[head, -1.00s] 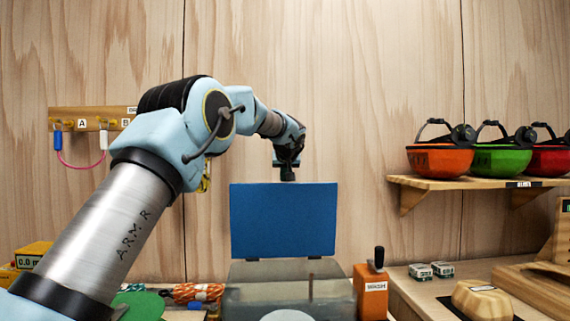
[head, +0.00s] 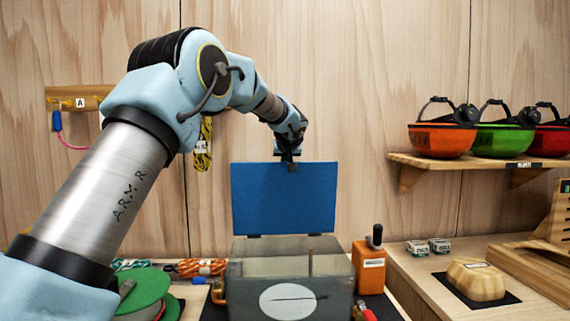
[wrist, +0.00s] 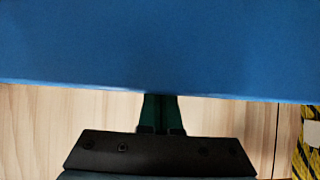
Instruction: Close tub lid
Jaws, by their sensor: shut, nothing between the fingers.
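The blue tub lid (head: 284,199) stands upright, open, hinged at the back of the grey see-through tub (head: 250,270). My gripper (head: 288,166) is at the lid's top edge, near its middle, with the fingers pointing down. In the wrist view the lid (wrist: 160,45) fills the upper part, and my shut fingers (wrist: 160,100) reach to its edge. The fingers hold nothing. I cannot tell whether they touch the lid.
An orange block (head: 369,268) with a dark handle stands right of the tub. A green spool (head: 143,289) and an orange rope coil (head: 202,267) lie to the left. A shelf (head: 475,164) with helmets hangs at the right. Yellow rope (head: 203,146) hangs behind my arm.

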